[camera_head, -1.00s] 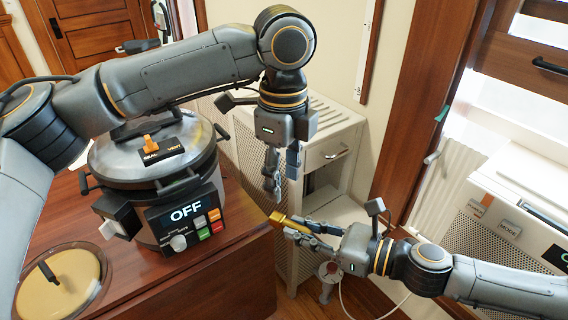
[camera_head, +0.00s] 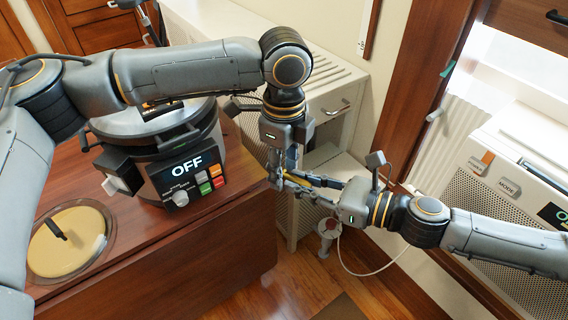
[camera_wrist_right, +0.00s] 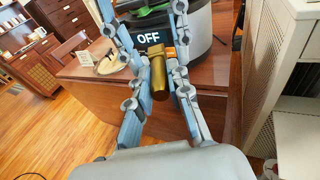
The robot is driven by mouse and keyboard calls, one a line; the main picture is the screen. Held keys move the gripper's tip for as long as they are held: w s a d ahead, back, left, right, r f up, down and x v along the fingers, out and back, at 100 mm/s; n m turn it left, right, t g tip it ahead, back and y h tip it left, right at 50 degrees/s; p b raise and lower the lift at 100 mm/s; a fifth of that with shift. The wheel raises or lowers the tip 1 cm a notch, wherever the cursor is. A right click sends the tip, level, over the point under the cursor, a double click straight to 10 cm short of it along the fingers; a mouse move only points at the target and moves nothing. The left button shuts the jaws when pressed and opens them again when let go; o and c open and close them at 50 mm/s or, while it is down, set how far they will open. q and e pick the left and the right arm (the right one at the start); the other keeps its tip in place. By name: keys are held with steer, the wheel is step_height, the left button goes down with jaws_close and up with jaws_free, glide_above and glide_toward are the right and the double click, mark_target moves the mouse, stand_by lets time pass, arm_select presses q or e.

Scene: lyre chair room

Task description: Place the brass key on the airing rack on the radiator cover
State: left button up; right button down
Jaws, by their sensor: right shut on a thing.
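My right gripper (camera_head: 302,183) is shut on the brass key (camera_wrist_right: 158,78), which looks like a thick gold bar with a crosspiece. In the head view the key is mostly hidden between the fingers. My left gripper (camera_head: 283,179) points down from above, its fingertips on either side of the key. Its fingers stand apart; contact with the key cannot be made out. In the right wrist view the left fingers come in from the top. A white cabinet with a slatted top (camera_head: 325,78) and perforated side, possibly the radiator cover, stands behind the grippers. No airing rack is clearly identifiable.
A white appliance with a MODE button (camera_head: 510,187) stands at right. A white cord hangs below my right arm.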

arm_select(q)
steer(key=c, duration=0.6)
steer(key=o, duration=0.9)
steer(key=shift+r, duration=0.15)
